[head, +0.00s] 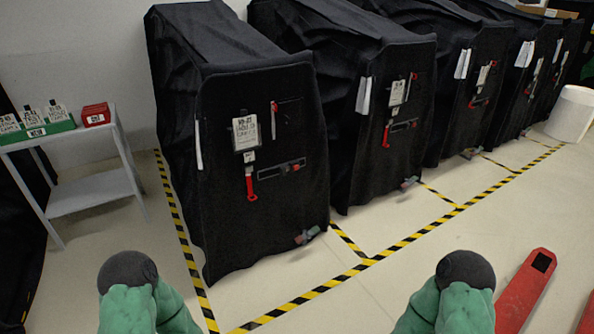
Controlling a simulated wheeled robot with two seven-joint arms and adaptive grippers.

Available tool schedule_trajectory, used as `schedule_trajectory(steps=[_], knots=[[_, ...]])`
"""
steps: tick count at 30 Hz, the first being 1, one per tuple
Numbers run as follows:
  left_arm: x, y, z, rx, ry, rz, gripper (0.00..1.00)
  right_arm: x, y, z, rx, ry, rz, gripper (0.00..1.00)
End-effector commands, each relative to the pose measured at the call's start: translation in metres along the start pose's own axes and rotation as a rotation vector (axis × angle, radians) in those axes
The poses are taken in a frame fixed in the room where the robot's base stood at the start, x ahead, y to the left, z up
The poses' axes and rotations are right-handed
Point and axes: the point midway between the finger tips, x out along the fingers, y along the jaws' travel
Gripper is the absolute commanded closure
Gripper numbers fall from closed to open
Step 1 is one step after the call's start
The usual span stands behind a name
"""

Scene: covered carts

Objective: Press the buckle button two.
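The nearest cart (225,100) stands under a black cover. I cannot tell which piece is buckle button two; no number is readable at this size. Two green arm parts of mine with dark round caps show at the bottom, well apart from the cart. Neither gripper's fingers show.
More black-covered carts (395,60) stand in a row to the right. A grey side table (90,195) at left holds a green tray (38,131) and a red box (96,115). Yellow-black tape (390,248) marks the floor. A red fork-like object (525,290) lies lower right.

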Motion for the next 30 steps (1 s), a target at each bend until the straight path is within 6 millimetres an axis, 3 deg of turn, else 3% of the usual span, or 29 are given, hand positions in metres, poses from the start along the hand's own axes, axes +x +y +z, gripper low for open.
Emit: schedule_trajectory(steps=[4, 8, 9, 30], knots=[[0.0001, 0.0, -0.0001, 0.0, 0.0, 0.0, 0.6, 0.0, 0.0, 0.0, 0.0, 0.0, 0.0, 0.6], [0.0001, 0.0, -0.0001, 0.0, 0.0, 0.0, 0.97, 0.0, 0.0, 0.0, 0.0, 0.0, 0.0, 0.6], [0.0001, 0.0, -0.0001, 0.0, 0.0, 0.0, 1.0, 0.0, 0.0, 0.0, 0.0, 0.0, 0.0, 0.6], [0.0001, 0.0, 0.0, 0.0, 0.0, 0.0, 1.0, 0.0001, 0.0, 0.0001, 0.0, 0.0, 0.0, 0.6]])
